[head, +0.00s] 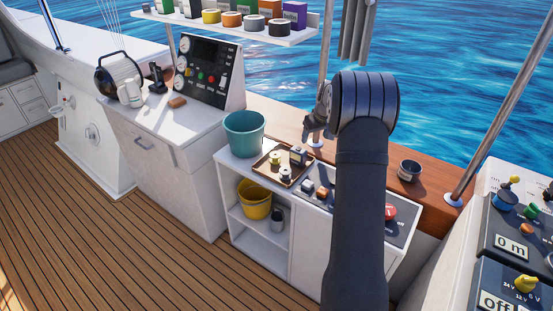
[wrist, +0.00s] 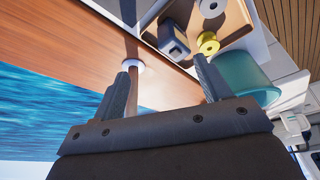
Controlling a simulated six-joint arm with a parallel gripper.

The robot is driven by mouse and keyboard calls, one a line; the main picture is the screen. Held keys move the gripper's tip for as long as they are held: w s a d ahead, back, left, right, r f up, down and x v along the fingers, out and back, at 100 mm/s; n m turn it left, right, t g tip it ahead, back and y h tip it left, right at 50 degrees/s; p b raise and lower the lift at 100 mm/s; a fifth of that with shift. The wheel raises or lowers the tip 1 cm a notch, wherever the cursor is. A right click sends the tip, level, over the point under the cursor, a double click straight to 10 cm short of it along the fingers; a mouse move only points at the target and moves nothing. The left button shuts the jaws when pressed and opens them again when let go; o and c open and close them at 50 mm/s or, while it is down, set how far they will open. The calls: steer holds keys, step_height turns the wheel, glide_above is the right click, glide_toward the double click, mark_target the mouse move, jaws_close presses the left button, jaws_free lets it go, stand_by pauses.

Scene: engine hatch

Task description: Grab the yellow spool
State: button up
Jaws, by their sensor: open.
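The yellow spool (head: 275,158) stands in the brown tray (head: 265,171) on the white cabinet, beside a white-topped spool (head: 285,174) and a dark box (head: 298,157). In the wrist view the yellow spool (wrist: 208,42) is just beyond the tip of the right finger, outside the gap between the fingers. My gripper (head: 311,131) is in the air behind and to the right of the tray, partly hidden by my arm in the head view. In the wrist view my gripper (wrist: 163,68) has its fingers wide apart with nothing between them.
A teal bucket (head: 245,135) stands left of the tray; it also shows in the wrist view (wrist: 240,75). A panel (head: 405,222) with a red button is at the tray's right. A metal post (head: 324,85) rises behind my gripper. A shelf (head: 225,27) with several rolls hangs above.

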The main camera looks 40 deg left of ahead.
steer(key=n+y, duration=0.1)
steer(key=n, duration=0.1)
glide_toward(275, 155)
steer(key=shift+g, duration=0.3)
steer(key=x, duration=0.4)
steer(key=shift+w+a+f, duration=0.1)
steer(key=shift+w+a, duration=0.15)
steer(key=shift+w, duration=0.1)
steer(key=shift+x, duration=2.85)
steer(key=shift+d, duration=0.15)
steer(key=shift+c, duration=0.4)
steer(key=c, duration=1)
